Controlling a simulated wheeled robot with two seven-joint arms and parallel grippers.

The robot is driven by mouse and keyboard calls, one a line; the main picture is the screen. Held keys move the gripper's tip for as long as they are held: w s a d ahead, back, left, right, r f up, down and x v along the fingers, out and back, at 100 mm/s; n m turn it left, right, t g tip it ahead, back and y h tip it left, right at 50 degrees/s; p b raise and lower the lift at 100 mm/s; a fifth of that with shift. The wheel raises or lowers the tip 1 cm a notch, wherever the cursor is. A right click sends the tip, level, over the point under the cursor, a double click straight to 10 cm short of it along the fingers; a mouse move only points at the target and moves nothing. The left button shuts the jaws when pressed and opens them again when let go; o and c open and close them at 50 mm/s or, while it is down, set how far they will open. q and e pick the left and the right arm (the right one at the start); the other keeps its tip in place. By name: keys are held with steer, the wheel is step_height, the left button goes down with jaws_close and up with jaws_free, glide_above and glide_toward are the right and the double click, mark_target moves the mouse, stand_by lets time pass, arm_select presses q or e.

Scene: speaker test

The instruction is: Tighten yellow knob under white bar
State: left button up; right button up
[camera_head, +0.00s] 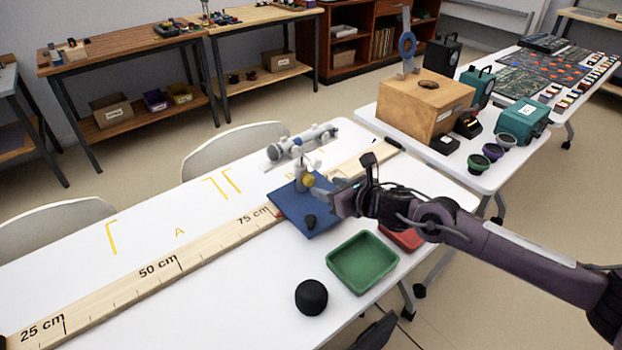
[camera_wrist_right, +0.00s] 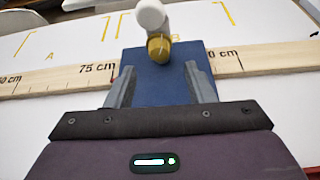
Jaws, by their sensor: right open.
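The yellow knob (camera_head: 309,181) sits low on a white upright piece (camera_head: 301,165) that stands at the blue mat (camera_head: 292,204). In the right wrist view the yellow knob (camera_wrist_right: 159,47) shows under the white end of a bar (camera_wrist_right: 151,14). My right gripper (camera_head: 322,190) reaches in from the right, close to the knob. In the wrist view its two grey fingers (camera_wrist_right: 160,75) are wide apart over the blue mat, with nothing between them; the knob is just beyond the tips, roughly centred. I cannot tell the exact gap. My left gripper is not in view.
A wooden ruler (camera_head: 150,274) runs across the white table. A grey-white cylindrical device (camera_head: 305,141) lies behind the mat. The table's left part is mostly clear.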

mark_target(312, 182)
steer(key=x, duration=0.5)
steer(key=shift+w+a, duration=0.1)
steer(key=shift+a, duration=0.05)
steer(key=shift+w+a+f, duration=0.2)
steer(key=shift+w, duration=0.1)
steer(key=c, duration=0.9)
steer(key=shift+f, duration=0.15)
steer(key=shift+c, duration=0.5)
steer(key=m+y+b, duration=0.1)
steer(key=m+g+y+b, duration=0.1)
steer(key=m+b, duration=0.1)
steer(key=shift+w+d+f, duration=0.1)
steer(key=shift+d+f, duration=0.05)
steer(key=shift+m, duration=0.4)
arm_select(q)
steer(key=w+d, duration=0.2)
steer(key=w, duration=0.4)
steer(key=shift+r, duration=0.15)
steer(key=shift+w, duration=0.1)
